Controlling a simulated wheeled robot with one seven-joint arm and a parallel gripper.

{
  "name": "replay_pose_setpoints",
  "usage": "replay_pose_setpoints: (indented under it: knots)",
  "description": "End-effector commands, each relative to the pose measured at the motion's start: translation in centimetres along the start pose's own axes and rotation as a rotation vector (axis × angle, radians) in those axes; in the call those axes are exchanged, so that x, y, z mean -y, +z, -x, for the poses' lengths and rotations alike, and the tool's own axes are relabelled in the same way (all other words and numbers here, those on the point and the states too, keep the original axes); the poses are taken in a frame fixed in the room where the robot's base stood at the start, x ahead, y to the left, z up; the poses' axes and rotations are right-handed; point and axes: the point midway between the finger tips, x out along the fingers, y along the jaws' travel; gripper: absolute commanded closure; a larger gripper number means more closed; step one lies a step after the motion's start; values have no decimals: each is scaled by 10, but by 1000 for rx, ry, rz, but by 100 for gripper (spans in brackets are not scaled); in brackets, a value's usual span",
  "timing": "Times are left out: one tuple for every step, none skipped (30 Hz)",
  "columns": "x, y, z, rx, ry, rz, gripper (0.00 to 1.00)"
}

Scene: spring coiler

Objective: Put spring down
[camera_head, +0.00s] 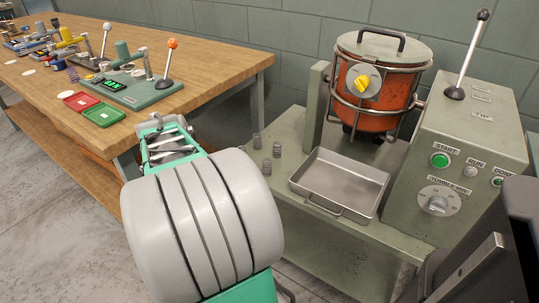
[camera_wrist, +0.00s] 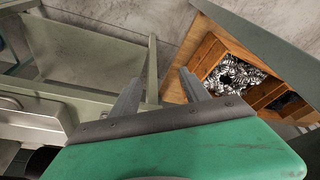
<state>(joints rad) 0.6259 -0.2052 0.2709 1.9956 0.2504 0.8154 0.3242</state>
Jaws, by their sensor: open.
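Three small grey coil springs (camera_head: 257,141) stand upright, close together, on the green machine bench (camera_head: 250,175), left of a metal tray. Another small coil (camera_head: 72,75) appears to stand on the wooden table. My gripper (camera_head: 163,134) is left of the three springs, near the gap between table and bench. In the wrist view my gripper (camera_wrist: 160,76) has its two fingers apart with nothing between them. No spring shows at the fingers. My arm hides part of the bench's left side in the head view.
The empty metal tray (camera_head: 340,183) lies below an orange pot (camera_head: 377,95). A control box (camera_head: 470,140) with a lever is at right. The wooden table (camera_head: 215,70) holds coiler devices and red and green trays. A wooden crate (camera_wrist: 212,52) of shiny pieces shows in the wrist view.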

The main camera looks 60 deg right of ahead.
Motion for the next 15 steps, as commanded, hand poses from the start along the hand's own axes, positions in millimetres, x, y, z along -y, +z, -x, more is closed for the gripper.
replay_pose_setpoints:
  knots:
    - [-43,-41,7,-14,55,-171,46]
    - [-66,-59,5,-25,85,-263,46]
    - [-96,-78,2,-41,118,-369,46]
    - [-114,-89,0,-52,139,-433,46]
    - [-131,-97,-1,-60,157,-487,46]
    - [-147,-104,-3,-69,173,-540,46]
    - [-155,-107,-5,-73,183,-568,46]
    - [-161,-109,-8,-77,189,-585,46]
    - [-166,-110,-13,-79,194,-598,46]
    - [-168,-110,-18,-80,195,-602,46]
    - [-169,-110,-23,-80,195,-602,46]
    - [-169,-110,-29,-80,194,-600,46]
    - [-170,-110,-32,-80,193,-599,46]
    - [-170,-111,-36,-81,193,-599,46]
    - [-171,-111,-40,-82,192,-598,46]
